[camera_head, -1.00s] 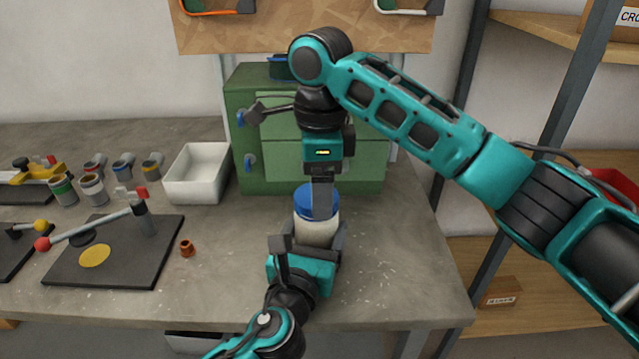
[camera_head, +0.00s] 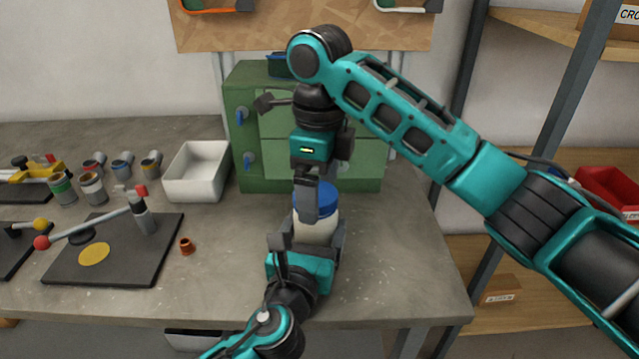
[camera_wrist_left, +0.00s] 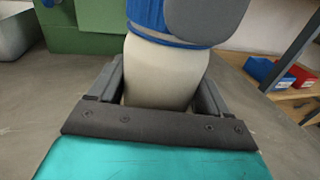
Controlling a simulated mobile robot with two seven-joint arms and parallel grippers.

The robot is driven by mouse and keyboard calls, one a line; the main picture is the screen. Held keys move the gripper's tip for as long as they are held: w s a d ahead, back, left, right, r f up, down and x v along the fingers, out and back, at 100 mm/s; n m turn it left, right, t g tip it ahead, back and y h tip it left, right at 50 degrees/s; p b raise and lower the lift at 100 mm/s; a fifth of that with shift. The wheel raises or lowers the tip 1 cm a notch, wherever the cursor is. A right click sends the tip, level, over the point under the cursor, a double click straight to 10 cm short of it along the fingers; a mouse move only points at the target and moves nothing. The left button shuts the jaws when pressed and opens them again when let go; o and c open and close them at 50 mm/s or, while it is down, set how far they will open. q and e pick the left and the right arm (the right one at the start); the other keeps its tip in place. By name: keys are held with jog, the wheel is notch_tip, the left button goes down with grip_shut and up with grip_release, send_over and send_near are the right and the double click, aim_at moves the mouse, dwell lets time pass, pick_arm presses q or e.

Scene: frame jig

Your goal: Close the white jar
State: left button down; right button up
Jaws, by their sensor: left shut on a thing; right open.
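The white jar (camera_head: 314,233) stands upright toward the front of the bench, with its blue lid (camera_head: 328,199) on top. My left gripper (camera_head: 306,246) is shut around the jar's body from the front. In the left wrist view the jar body (camera_wrist_left: 163,72) sits between the left fingers (camera_wrist_left: 160,95). My right gripper (camera_head: 308,208) points down from above and is open at the lid, its near finger covering the lid's left part. In the left wrist view a grey right finger hides part of the lid (camera_wrist_left: 147,16). I cannot tell how tightly the lid sits.
A green cabinet (camera_head: 255,130) stands behind the jar, with a white bin (camera_head: 197,178) left of it. A small copper-coloured part (camera_head: 187,246) and a dark lever fixture (camera_head: 130,262) lie further left. The bench right of the jar is clear. A shelf rack stands on the right.

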jog(key=shift+r, duration=2.2)
jog(key=shift+c, duration=0.3)
